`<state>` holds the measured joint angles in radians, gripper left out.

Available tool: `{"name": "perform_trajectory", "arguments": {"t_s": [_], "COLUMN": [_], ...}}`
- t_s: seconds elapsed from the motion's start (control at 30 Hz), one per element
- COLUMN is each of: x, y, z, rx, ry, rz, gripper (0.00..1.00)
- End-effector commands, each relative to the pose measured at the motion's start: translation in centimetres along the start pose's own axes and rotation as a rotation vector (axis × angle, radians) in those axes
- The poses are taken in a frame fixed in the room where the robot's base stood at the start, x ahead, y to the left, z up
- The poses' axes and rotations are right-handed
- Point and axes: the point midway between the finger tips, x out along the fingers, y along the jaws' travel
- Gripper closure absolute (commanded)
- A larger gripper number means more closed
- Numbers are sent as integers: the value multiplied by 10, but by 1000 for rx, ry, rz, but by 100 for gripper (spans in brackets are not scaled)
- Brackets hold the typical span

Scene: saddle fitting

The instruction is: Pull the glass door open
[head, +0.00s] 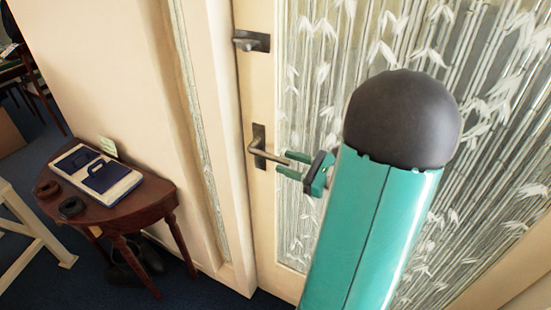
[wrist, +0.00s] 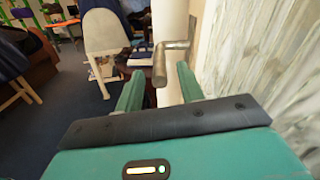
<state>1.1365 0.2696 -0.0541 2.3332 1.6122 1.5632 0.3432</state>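The glass door (head: 310,80) has a cream frame and a pane with a white bamboo pattern. It looks shut in the head view. Its metal lever handle (head: 262,152) sits on a dark plate at the door's left side. My gripper (head: 284,163) is just right of the handle, with its teal fingers pointing at the lever's end. In the wrist view my gripper (wrist: 160,73) is open, and the lever handle (wrist: 160,66) shows between the two fingertips. I cannot tell whether the fingers touch it. My arm hides part of the pane.
A dark lock fitting (head: 252,41) is above the handle. A brown half-round table (head: 145,203) with a blue-and-white item (head: 105,180) and dark rings stands against the wall at left. A white trestle leg (head: 30,222) is farther left.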

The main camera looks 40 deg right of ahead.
Motion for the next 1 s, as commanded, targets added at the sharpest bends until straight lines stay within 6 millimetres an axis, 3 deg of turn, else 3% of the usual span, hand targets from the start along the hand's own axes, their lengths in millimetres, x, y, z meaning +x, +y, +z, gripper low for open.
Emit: {"name": "perform_trajectory", "arguments": {"t_s": [0.23,0.6,0.8,1.0], "x": [37,45,44,44], "y": [0,0,0,0], "z": [0,0,0,0], "rx": [0,0,0,0], "ry": [0,0,0,0], "rz": [1,0,0,0], "gripper": [62,62,99,100]}}
